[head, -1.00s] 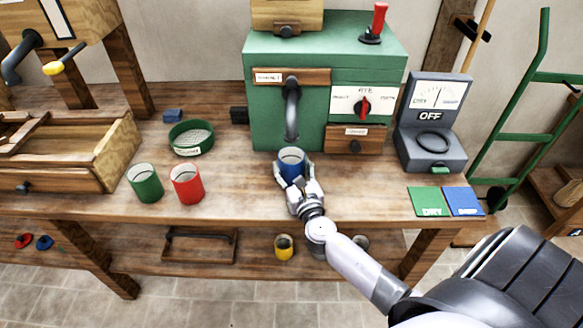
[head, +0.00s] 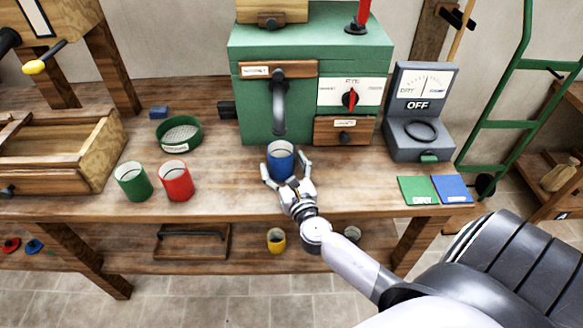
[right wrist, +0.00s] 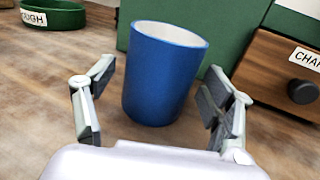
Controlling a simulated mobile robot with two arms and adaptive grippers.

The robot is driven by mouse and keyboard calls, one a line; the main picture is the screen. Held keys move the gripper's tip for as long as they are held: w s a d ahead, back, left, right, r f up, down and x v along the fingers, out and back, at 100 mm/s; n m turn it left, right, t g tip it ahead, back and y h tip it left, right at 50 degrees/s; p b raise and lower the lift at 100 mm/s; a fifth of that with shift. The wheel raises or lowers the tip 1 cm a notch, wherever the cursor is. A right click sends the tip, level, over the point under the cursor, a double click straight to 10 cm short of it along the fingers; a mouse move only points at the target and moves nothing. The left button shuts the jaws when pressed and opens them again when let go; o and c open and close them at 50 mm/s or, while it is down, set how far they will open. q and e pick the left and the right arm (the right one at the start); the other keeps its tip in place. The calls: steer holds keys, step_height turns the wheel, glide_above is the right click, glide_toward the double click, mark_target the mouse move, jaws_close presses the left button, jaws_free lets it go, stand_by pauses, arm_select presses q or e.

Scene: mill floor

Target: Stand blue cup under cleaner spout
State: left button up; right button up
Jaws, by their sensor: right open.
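The blue cup (head: 281,160) stands upright on the bench, in front of the green cleaner (head: 310,65) and under its grey curved spout (head: 279,105). In the right wrist view the blue cup (right wrist: 163,72) is open at the top, its inside partly visible. My right gripper (head: 287,176) is open just in front of the cup, with fingers spread to either side. In the right wrist view the fingers of my right gripper (right wrist: 155,115) show gaps to the cup. My left gripper is not in view.
A green cup (head: 133,182) and a red cup (head: 175,182) stand to the left. A green sieve (head: 179,134) sits behind them. A grey meter reading OFF (head: 418,120) stands right of the cleaner, with green (head: 417,190) and blue (head: 452,189) pads in front.

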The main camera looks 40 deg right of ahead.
steer(key=b+v, duration=0.1)
steer(key=v, duration=0.7)
steer(key=shift+s+a, duration=0.1)
steer(key=shift+s, duration=0.2)
steer(key=shift+s+a+r, duration=0.15)
steer(key=shift+s+a, duration=0.05)
steer(key=shift+s, duration=0.4)
